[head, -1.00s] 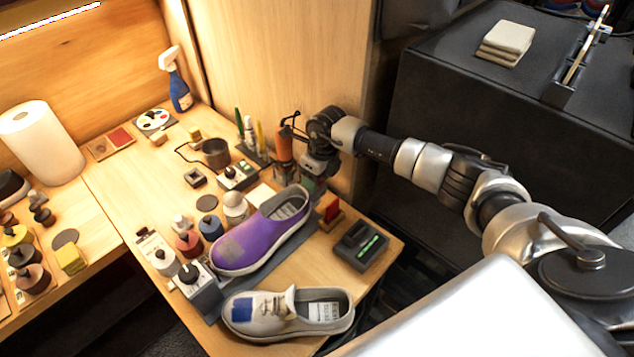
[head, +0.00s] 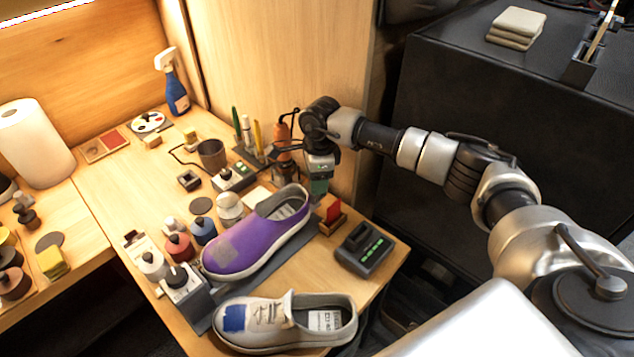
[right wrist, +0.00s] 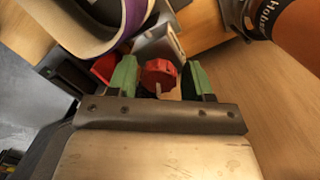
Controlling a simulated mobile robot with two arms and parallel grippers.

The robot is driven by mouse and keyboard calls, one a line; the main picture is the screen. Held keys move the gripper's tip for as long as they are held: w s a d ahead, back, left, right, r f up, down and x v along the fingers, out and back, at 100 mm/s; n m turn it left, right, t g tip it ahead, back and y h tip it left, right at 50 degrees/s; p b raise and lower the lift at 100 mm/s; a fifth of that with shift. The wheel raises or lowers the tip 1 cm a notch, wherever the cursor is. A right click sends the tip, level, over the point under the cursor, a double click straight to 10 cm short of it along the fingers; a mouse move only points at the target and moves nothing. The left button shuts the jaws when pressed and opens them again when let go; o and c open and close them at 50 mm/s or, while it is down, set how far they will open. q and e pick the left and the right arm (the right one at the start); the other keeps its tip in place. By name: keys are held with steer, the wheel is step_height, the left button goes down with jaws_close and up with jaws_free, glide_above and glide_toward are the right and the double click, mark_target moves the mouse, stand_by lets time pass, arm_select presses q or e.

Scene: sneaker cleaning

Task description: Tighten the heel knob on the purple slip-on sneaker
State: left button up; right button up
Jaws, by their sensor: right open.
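The purple slip-on sneaker (head: 262,240) sits on a grey stand on the bench, its heel toward my right arm. In the right wrist view its heel end (right wrist: 95,22) shows at the upper left. A red heel knob (right wrist: 158,74) on a grey bracket (right wrist: 160,45) shows beside the heel. My right gripper (right wrist: 160,80) is open, with its green fingertips on either side of the knob and gaps visible. In the head view the right gripper (head: 319,187) is just behind the heel, and the knob is hidden. My left gripper is not in view.
A red-topped block (head: 333,216) and a dark device with green lights (head: 364,249) stand right of the heel. An orange bottle (head: 283,138) is close behind the gripper. Several paint jars (head: 178,247) stand left.

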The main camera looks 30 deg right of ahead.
steer(key=shift+n, duration=0.8)
steer(key=n+b, duration=0.2)
steer(key=shift+s+n+h, duration=0.15)
steer(key=shift+n+h, duration=0.15)
steer(key=shift+s+a+r+n+b, duration=0.15)
steer(key=shift+n+b, duration=0.4)
steer(key=shift+n, duration=0.55)
steer(key=shift+n+b, duration=0.7)
steer(key=shift+n, duration=0.4)
steer(key=shift+s+a+r+n+h+b, duration=0.1)
steer(key=shift+n+h+b, duration=0.05)
steer(key=shift+n, duration=0.4)
steer(key=shift+a+r+n+h+b, duration=0.1)
steer(key=shift+n+h+b, duration=0.05)
steer(key=shift+n, duration=0.4)
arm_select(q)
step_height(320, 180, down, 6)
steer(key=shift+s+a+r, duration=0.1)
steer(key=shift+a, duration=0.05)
